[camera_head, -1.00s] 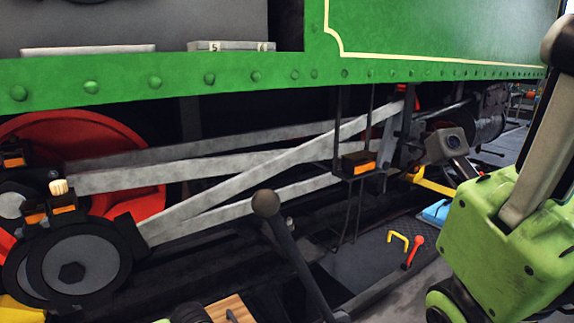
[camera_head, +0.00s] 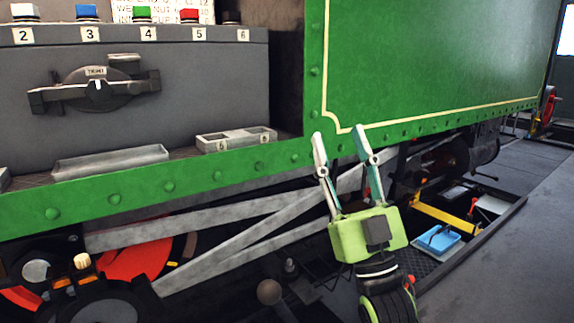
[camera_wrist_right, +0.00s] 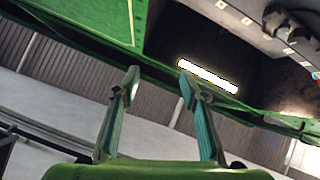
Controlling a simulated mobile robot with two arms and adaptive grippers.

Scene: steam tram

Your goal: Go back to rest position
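My right gripper (camera_head: 343,148) shows in the head view in front of the green tram side (camera_head: 430,75). Its two fingers point up and stand apart, with nothing visible between them. In the right wrist view the right gripper (camera_wrist_right: 158,80) is also open and empty, below the green frame edge (camera_wrist_right: 75,22). My left gripper does not show in the head view.
Grey connecting rods (camera_head: 225,238) run below the green side. A grey box with a rotary switch (camera_head: 97,90) and numbered knobs stands at left, with a small tray (camera_head: 236,140) before it. A pit at right holds a blue tray (camera_head: 437,240) and yellow bar (camera_head: 443,217). Floor at far right is clear.

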